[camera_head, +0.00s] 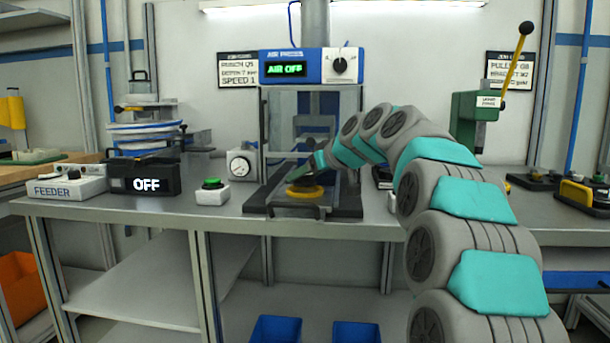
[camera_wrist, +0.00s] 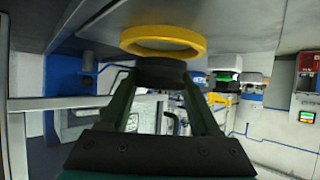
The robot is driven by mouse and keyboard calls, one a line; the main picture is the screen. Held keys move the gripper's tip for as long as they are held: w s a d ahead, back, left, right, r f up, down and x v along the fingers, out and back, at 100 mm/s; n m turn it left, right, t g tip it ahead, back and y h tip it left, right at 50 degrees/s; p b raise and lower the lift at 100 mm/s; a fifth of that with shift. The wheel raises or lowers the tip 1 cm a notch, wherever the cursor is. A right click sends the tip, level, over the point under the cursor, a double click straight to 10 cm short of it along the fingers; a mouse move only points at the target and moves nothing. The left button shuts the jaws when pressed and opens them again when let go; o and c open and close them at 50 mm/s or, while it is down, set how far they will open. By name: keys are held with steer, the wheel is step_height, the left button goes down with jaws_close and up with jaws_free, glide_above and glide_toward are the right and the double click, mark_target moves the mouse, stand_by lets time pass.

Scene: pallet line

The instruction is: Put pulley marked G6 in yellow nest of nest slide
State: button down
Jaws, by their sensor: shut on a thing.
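A dark round pulley (camera_wrist: 160,72) sits between the fingertips of my gripper (camera_wrist: 161,78) in the wrist view. My gripper is shut on it. No G6 mark is readable. The yellow nest (camera_wrist: 163,36) is a ring close by the pulley. In the head view, the yellow nest (camera_head: 305,196) lies on the nest slide (camera_head: 283,210) in front of the air press. The dark pulley (camera_head: 304,187) shows just over the nest, under my gripper (camera_head: 307,178). I cannot tell whether the pulley touches the ring.
The air press (camera_head: 311,66) reads AIR OFF, and its frame stands close behind the slide. A round gauge (camera_head: 240,165) and a green button box (camera_head: 212,191) are to the left. A black box reading OFF (camera_head: 144,178) stands farther left. The bench front edge is clear.

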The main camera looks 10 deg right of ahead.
steer(key=shift+f+b, duration=0.3)
steer(key=shift+b, duration=0.15)
steer(key=shift+f+b, duration=0.3)
steer(key=shift+r, duration=0.1)
steer(key=shift+c, duration=0.6)
jaws_free()
steer(key=shift+r+p, duration=0.85)
steer(key=shift+p, duration=0.15)
steer(key=b+v, duration=0.1)
steer(key=v, duration=1)
steer(key=shift+s+d, duration=0.2)
steer(key=shift+s, duration=0.25)
